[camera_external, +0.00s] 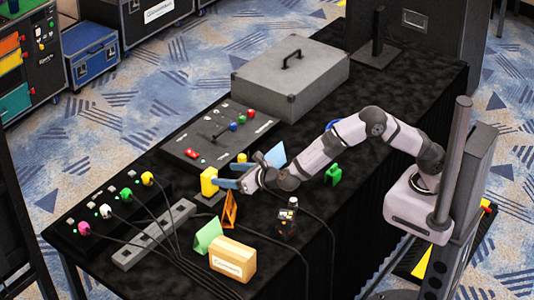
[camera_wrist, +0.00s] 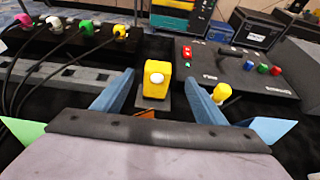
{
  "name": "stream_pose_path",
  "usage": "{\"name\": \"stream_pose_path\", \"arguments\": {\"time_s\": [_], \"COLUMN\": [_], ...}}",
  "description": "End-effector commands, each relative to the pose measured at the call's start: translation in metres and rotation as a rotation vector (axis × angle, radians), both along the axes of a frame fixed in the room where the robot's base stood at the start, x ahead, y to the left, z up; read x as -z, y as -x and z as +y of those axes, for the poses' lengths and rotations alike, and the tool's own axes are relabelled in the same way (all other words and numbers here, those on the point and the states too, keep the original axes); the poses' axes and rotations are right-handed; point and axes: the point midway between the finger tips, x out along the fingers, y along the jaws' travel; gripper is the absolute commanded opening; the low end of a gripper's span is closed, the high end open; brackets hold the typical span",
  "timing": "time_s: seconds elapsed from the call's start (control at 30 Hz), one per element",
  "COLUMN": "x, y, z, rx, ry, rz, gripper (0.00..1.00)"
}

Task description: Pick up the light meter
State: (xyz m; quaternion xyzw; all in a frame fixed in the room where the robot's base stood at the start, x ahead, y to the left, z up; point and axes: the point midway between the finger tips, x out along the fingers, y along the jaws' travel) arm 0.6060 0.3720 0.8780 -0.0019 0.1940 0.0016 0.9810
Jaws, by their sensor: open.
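The yellow device with a white dome, which I take for the light meter, (camera_external: 209,182) stands upright on a small dark base on the black table. In the wrist view the light meter (camera_wrist: 157,88) is ahead, between my two blue fingers. My gripper (camera_wrist: 160,77) is open and empty, low over the table. In the external view my gripper (camera_external: 237,170) is just right of the meter. Whether a finger touches the meter cannot be told.
A small yellow object (camera_wrist: 222,92) stands close to the right finger. An orange frame (camera_external: 230,210), a green card (camera_external: 208,237) and a light blue card (camera_external: 275,155) stand nearby. A control panel (camera_external: 215,137) lies behind; cables (camera_external: 175,225) run across the table at left.

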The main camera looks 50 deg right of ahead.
Motion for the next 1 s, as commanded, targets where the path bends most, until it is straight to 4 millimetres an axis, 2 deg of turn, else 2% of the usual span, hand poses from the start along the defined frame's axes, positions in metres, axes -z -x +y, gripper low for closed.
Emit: {"name": "stream_pose_path", "arguments": {"time_s": [0.2, 0.47, 0.8, 1.0], "x": [0.006, 0.009, 0.022, 0.026], "y": [-0.016, -0.022, -0.053, -0.065], "z": [-0.001, -0.001, 0.003, 0.003], "rx": [0.003, 0.004, 0.005, 0.004], "ry": [-0.001, -0.002, -0.002, -0.003], "rz": [0.001, 0.002, 0.003, 0.003], "gripper": [0.66, 0.66, 0.66, 0.66]}}
